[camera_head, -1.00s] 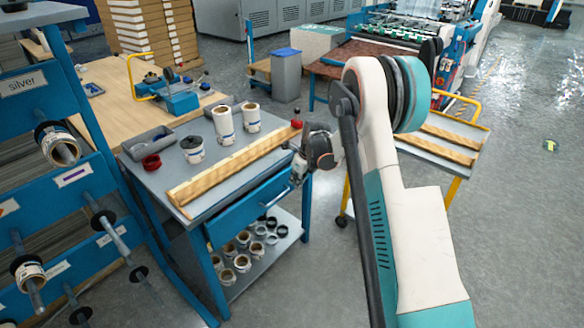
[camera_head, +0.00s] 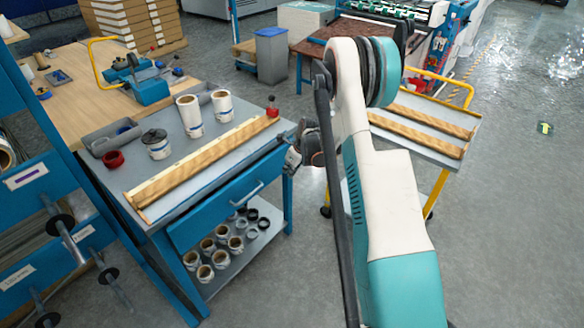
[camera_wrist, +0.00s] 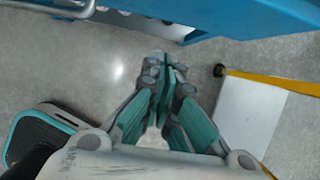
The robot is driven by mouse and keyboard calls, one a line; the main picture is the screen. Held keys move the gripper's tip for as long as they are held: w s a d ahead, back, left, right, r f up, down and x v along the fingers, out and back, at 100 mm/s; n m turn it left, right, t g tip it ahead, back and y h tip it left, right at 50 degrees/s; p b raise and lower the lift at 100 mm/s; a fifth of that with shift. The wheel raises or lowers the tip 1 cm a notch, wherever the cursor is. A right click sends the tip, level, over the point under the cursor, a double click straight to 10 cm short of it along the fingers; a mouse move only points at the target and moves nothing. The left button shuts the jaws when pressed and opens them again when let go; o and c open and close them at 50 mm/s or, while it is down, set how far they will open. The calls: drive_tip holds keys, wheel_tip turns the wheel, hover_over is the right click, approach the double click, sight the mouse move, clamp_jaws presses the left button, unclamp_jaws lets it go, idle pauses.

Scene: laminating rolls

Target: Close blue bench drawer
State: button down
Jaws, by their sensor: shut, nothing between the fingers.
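The blue bench drawer (camera_head: 215,213) sits under the grey top of the bench, with a pale bar handle (camera_head: 247,195) on its front. Its front looks close to the bench frame; I cannot tell whether it is fully flush. My gripper (camera_head: 292,160) is by the right end of the drawer front, partly hidden by my arm. In the wrist view my gripper (camera_wrist: 165,66) is shut and empty over grey floor. The handle (camera_wrist: 52,9) shows at the top left there, apart from the fingers.
On the bench (camera_head: 185,205) lie a long wooden strip (camera_head: 205,160) and several rolls. A lower shelf (camera_head: 250,245) holds more rolls. A yellow-framed cart (camera_head: 436,190) stands to the right. Blue racks with rods stand at the left. Floor is clear at the front right.

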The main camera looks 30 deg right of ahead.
sight(271, 164)
drive_tip(key=shift+w+a+f+b, duration=0.35)
drive_tip(key=shift+w+f, duration=0.1)
drive_tip(key=shift+w, duration=0.35)
drive_tip(key=shift+w+a+f+b, duration=0.25)
drive_tip(key=shift+w+f+b, duration=0.15)
drive_tip(key=shift+w, duration=0.35)
drive_tip(key=shift+w+a+f+b, duration=0.35)
drive_tip(key=shift+w+f, duration=0.1)
drive_tip(key=shift+w, duration=0.35)
drive_tip(key=shift+w, duration=0.1)
drive_tip(key=w, duration=0.1)
drive_tip(key=w+a, duration=0.1)
drive_tip(key=w, duration=0.2)
drive_tip(key=shift+w+a, duration=0.25)
drive_tip(key=shift+a, duration=0.1)
drive_tip(key=shift+d, duration=0.1)
